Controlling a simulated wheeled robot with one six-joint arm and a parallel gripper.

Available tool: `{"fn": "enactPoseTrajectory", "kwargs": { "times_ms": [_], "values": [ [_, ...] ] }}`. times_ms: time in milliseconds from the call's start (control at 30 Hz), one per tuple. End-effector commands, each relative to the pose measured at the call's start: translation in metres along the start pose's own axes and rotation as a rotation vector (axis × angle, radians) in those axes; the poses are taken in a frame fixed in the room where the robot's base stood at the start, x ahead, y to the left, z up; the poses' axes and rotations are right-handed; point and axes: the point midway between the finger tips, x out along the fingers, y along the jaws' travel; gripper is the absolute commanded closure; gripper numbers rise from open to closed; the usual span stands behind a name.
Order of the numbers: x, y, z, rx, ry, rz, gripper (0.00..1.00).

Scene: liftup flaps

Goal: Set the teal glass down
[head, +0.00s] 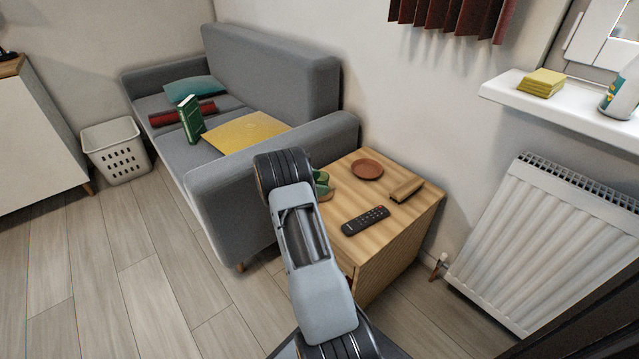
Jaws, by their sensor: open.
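My arm reaches up from the bottom centre of the head view, in front of the wooden side table (405,226). The arm's far joint hides whatever lies behind it, and my gripper's fingers do not show. A green object (321,184) shows partly beside the arm at the table's left, on or by a small brown round piece. I cannot tell if it is the teal glass. No other glass is visible.
On the table are a brown round dish (367,169), a black remote (365,220) and a tan wooden block (406,189). A grey sofa (235,210) adjoins on the left, a white radiator (545,240) on the right. The table's front right is bare.

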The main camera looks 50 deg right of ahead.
Motion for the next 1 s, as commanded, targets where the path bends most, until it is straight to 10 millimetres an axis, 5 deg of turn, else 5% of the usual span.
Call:
{"fn": "enactPoseTrajectory", "kwargs": {
  "times_ms": [400,767,867,1000],
  "values": [
    [-0.08,0.001,0.003,-0.001,-0.001,0.004,0.19],
    [-0.12,-0.004,0.006,0.027,0.029,0.004,0.19],
    [-0.14,-0.018,0.018,0.095,0.108,0.006,0.19],
    [-0.182,-0.062,0.042,0.275,0.32,-0.012,0.19]
  ]
}}
